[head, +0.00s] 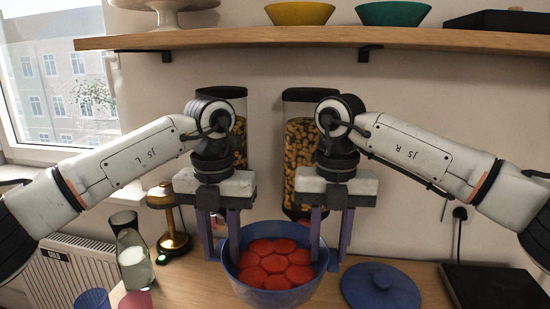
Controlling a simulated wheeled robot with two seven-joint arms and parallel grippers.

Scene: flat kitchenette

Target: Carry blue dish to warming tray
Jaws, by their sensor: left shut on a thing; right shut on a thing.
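The blue dish (232,270) is a round blue bowl with several red round pieces in it, at the lower middle of the head view. My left gripper (222,240) is shut on the dish's left rim. My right gripper (326,243) is shut on its right rim. The dish looks level between them; I cannot tell whether its base touches the counter. A flat black appliance (495,288), possibly the warming tray, lies at the right edge of the counter and is partly cut off by the frame.
A blue lid (381,288) lies right of the dish, between it and the black appliance. A glass carafe (133,258), a brass lamp (173,225) and small cups (92,299) stand left. Two cereal dispensers (299,150) hang behind my grippers, below a wooden shelf (300,40).

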